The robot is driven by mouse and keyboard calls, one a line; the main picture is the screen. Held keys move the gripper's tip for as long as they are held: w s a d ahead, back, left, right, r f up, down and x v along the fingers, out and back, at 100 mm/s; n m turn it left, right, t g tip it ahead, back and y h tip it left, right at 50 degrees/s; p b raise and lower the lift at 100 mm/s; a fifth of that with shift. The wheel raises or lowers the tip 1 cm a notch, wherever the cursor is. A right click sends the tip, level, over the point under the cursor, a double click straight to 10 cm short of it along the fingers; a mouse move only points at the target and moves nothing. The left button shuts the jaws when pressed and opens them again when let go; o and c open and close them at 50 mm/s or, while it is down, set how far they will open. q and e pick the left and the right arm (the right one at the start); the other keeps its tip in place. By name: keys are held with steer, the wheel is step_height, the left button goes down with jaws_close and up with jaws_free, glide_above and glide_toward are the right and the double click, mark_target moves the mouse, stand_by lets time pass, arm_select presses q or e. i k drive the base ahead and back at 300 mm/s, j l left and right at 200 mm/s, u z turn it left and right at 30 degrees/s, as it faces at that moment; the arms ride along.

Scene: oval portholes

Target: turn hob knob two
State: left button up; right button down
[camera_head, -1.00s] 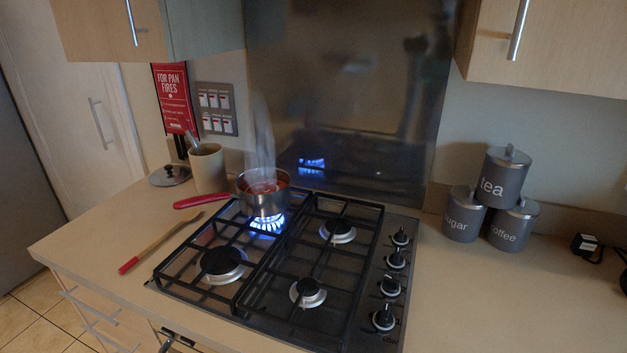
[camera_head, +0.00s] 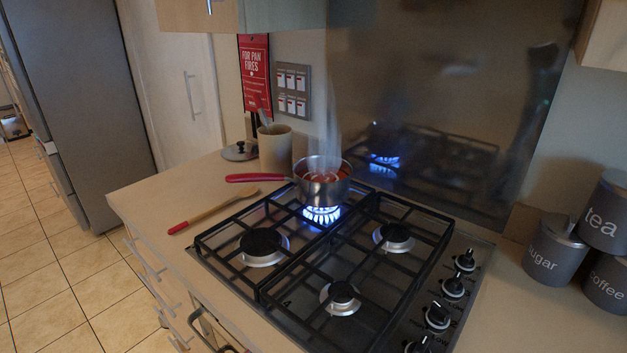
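The gas hob (camera_head: 330,270) is set in the worktop. Several knobs run in a row down its right side: the farthest knob (camera_head: 465,260), the second from the back (camera_head: 454,286), the third from the back (camera_head: 438,315) and the nearest knob (camera_head: 418,345), which is cut by the bottom edge. The back-left burner (camera_head: 321,214) is lit with a blue flame under a steaming steel pan (camera_head: 323,186) with a red handle. The other burners show no flame. Neither of my grippers is in view.
A wooden utensil with a red handle (camera_head: 214,212) lies left of the hob. A lid (camera_head: 240,151) and a utensil pot (camera_head: 275,150) stand behind it. Sugar (camera_head: 553,250), tea (camera_head: 606,215) and coffee (camera_head: 608,280) canisters stand at the right. Tiled floor is clear at the left.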

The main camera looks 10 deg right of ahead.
mark_target(438, 315)
steer(key=j+z, duration=0.1)
steer(key=z, duration=0.3)
steer(key=i+j+z, duration=0.1)
steer(key=z, duration=0.3)
steer(key=j+z, duration=0.15)
steer(key=z, duration=0.3)
steer(key=j+z, duration=0.15)
steer(key=z, duration=0.25)
steer(key=k+l+u, duration=0.15)
steer(key=u, duration=0.2)
steer(key=k+u, duration=0.2)
steer(key=u, duration=0.15)
steer(key=k+u, duration=0.35)
steer(key=i+l, duration=0.05)
steer(key=i, duration=0.05)
